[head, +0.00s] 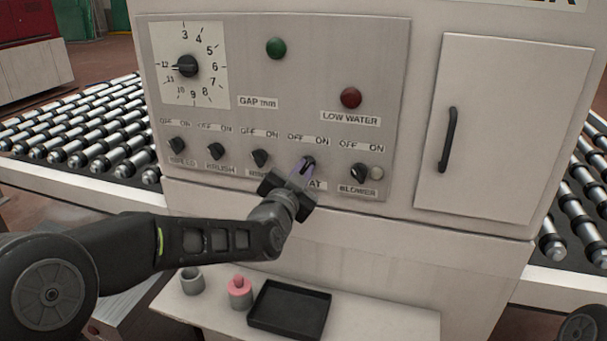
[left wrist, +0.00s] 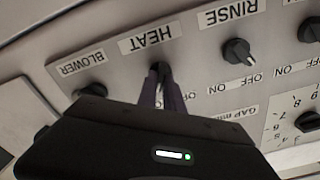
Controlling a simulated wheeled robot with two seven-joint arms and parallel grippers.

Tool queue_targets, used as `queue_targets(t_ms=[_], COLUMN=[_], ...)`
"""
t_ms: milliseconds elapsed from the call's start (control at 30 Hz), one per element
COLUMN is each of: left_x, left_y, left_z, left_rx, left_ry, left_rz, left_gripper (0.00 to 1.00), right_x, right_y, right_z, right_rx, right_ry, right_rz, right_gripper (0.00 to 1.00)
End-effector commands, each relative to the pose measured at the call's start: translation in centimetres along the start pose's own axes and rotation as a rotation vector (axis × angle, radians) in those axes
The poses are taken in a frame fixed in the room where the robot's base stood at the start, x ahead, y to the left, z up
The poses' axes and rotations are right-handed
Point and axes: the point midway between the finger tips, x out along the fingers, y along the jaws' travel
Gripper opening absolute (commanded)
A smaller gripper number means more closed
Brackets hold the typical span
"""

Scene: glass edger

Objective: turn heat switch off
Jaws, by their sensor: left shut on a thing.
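The heat switch (head: 309,162) is a black knob on the machine's panel, fourth in the row, with OFF and ON printed above it. My left gripper (head: 302,168) is at this knob, its fingers closed on it and hiding most of it. In the left wrist view the fingers of my left gripper (left wrist: 161,84) reach to the heat switch (left wrist: 160,68) just beside the HEAT label (left wrist: 150,38). The knob's exact angle is hard to tell behind the fingers. My right gripper is not in view.
Neighbouring knobs are rinse (head: 260,158) and blower (head: 358,172). A gap dial (head: 187,66), a green lamp (head: 276,47) and a red lamp (head: 351,97) sit above. A door handle (head: 447,140) juts out at right.

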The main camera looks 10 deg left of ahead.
Motion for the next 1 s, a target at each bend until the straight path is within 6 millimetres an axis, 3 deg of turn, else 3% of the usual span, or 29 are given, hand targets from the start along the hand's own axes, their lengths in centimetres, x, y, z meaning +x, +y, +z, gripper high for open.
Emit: queue_targets(t_ms=[500, 1000], left_x=[0.0, 0.0], left_y=[0.2, 0.0], left_z=[0.5, 0.5], left_rx=[-0.396, -0.866], left_ry=[0.002, 0.000], left_rz=[0.000, 0.001], left_gripper=[0.00, 0.00], right_x=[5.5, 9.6], right_y=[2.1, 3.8], right_z=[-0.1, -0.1], right_rx=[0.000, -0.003], right_ry=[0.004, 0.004], right_rz=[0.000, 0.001], right_gripper=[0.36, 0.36])
